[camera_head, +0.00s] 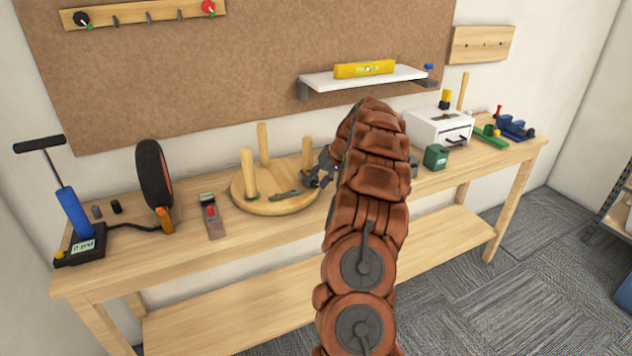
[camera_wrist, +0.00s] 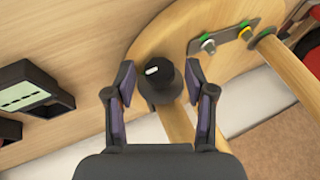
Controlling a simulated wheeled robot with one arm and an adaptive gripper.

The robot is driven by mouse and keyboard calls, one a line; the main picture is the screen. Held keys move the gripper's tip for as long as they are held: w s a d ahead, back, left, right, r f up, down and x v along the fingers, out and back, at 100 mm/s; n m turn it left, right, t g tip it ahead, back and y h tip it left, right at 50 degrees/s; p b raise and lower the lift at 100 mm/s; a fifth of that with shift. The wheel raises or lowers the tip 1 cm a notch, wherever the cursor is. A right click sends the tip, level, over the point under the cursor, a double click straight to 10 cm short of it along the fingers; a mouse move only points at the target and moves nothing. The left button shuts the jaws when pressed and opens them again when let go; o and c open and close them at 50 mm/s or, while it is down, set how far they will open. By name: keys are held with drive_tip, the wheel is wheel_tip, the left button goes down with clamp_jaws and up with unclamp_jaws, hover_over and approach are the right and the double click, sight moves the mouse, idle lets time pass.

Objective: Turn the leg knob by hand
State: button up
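The leg knob (camera_wrist: 160,82) is black with a white mark on its top, and it shows in the wrist view beside a round wooden leg (camera_wrist: 177,125). My gripper (camera_wrist: 160,77) is open, with one finger on each side of the knob and a visible gap on both sides. In the head view, an upturned stool with a round wooden seat (camera_head: 262,208) and three upright legs lies on the bench. My gripper (camera_head: 322,172) is there at the stool's right leg, partly behind my arm. The knob cannot be made out in the head view.
A metal plate with nuts (camera_wrist: 228,38) lies on the seat. On the wooden bench (camera_head: 225,245) stand a pump (camera_head: 72,215), a wheel (camera_head: 154,175), a small red-green tool (camera_head: 211,215), a green box (camera_head: 436,157) and a white drawer unit (camera_head: 440,127). A shelf (camera_head: 365,77) hangs above.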

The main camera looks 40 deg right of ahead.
drive_tip(key=v, duration=1.2)
idle(0.3)
